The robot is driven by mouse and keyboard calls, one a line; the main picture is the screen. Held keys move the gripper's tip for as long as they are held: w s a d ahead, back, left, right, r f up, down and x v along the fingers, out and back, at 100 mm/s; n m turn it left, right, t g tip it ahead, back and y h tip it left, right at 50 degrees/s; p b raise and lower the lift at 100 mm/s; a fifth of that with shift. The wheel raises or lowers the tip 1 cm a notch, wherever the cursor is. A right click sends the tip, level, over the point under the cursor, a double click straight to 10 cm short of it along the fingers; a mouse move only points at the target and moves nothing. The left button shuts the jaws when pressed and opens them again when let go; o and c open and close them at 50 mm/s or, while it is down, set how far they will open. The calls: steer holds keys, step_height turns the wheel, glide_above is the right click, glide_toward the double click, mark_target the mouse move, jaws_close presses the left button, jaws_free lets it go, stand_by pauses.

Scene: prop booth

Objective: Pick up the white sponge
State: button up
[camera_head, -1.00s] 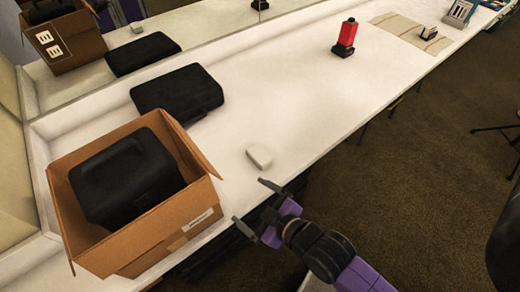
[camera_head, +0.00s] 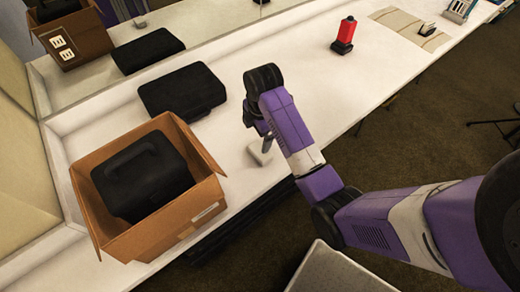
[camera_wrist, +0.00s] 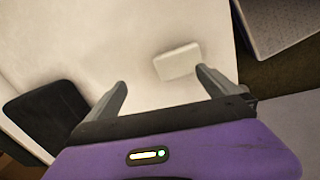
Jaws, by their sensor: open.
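The white sponge (camera_head: 260,152) lies flat on the white counter near its front edge, to the right of the cardboard box. In the head view my gripper (camera_head: 266,140) points down over it, and my arm hides part of the view around it. In the wrist view the sponge (camera_wrist: 178,61) lies beyond the fingertips, nearer the right finger. My gripper's fingers (camera_wrist: 162,80) are spread apart with nothing between them. A gap between the fingers and the sponge cannot be judged exactly.
An open cardboard box (camera_head: 200,188) with a black case (camera_head: 140,180) in it stands at the left. Another black case (camera_head: 182,92) lies behind it. A red and black object (camera_head: 344,35) stands farther right. The counter (camera_head: 300,65) between is clear.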

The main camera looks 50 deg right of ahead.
mark_target(260, 150)
steer(key=shift+s+a+r+n+g+y, duration=0.1)
steer(key=shift+s+n+g+y, duration=0.1)
steer(key=shift+s+n+g, duration=0.25)
steer(key=shift+s+a+r+n+g+y, duration=0.1)
steer(key=shift+s+n+g+y, duration=0.15)
steer(key=shift+s, duration=0.3)
steer(key=shift+s+f, duration=0.2)
steer(key=shift+f, duration=0.05)
steer(key=f, duration=0.2)
steer(key=f+p, duration=0.1)
steer(key=f, duration=0.4)
steer(key=shift+w+a+f, duration=0.1)
steer(key=shift+w+a, duration=0.05)
steer(key=shift+a, duration=0.15)
steer(key=shift+c, duration=0.4)
steer(key=c, duration=1.3)
steer(key=shift+p, duration=0.35)
